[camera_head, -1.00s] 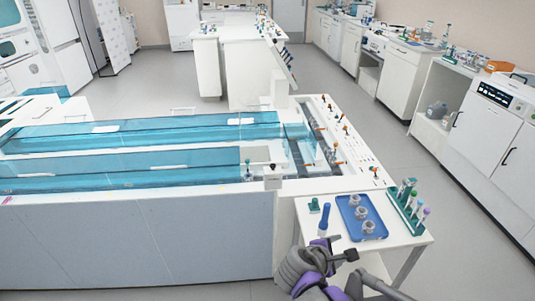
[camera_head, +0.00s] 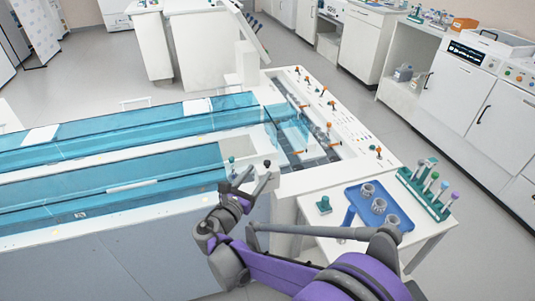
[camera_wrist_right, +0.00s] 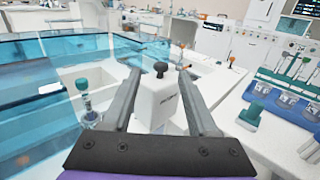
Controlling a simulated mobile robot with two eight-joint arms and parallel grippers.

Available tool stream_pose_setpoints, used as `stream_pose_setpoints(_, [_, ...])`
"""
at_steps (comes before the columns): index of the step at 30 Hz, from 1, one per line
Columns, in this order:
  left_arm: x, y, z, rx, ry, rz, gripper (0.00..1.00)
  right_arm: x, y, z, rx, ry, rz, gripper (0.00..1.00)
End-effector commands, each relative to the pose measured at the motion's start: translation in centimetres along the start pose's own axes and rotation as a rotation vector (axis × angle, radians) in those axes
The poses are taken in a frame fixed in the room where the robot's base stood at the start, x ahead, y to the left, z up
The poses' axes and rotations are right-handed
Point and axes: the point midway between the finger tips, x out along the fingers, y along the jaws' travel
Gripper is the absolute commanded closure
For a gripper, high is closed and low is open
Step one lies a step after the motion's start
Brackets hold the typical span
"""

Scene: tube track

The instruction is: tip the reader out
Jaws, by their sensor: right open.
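A white block with a black knob (camera_head: 267,163) on top stands at the near corner of the blue-covered track. In the right wrist view this block (camera_wrist_right: 160,105) has dark lettering on its face, too small to read surely; I take it for the reader. My right gripper (camera_head: 252,183) is open and empty in front of it. In the right wrist view the open fingers (camera_wrist_right: 158,78) appear on either side of the block; contact cannot be told. A teal-capped tube (camera_wrist_right: 84,100) stands upright left of the fingers, also seen in the head view (camera_head: 231,165). My left gripper is out of view.
A side table on the right holds a blue tray (camera_head: 360,190) with several clear cups, a green rack (camera_head: 424,190) of capped tubes and a small green piece (camera_head: 323,203). Orange-topped levers line the white panel (camera_head: 350,136) behind. Floor beyond the track is clear.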

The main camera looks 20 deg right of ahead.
Motion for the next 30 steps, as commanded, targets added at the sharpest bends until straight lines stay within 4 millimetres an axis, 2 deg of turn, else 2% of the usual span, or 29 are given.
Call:
stream_pose_setpoints(9, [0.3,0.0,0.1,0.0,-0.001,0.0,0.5,6.2,-0.2,0.0,0.002,0.001,-0.005,0.41])
stream_pose_setpoints(15, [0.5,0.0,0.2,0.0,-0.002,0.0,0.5,8.7,-0.1,0.0,0.002,0.001,-0.003,0.41])
stream_pose_setpoints(20, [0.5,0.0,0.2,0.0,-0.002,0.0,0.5,9.5,-0.1,0.0,0.002,0.001,-0.001,0.41])
stream_pose_setpoints(27, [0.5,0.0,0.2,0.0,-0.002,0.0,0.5,9.5,-0.1,0.0,0.003,0.002,-0.001,0.41])
stream_pose_setpoints(30, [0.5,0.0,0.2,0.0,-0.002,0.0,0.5,9.5,-0.1,0.0,0.003,0.002,-0.001,0.57])
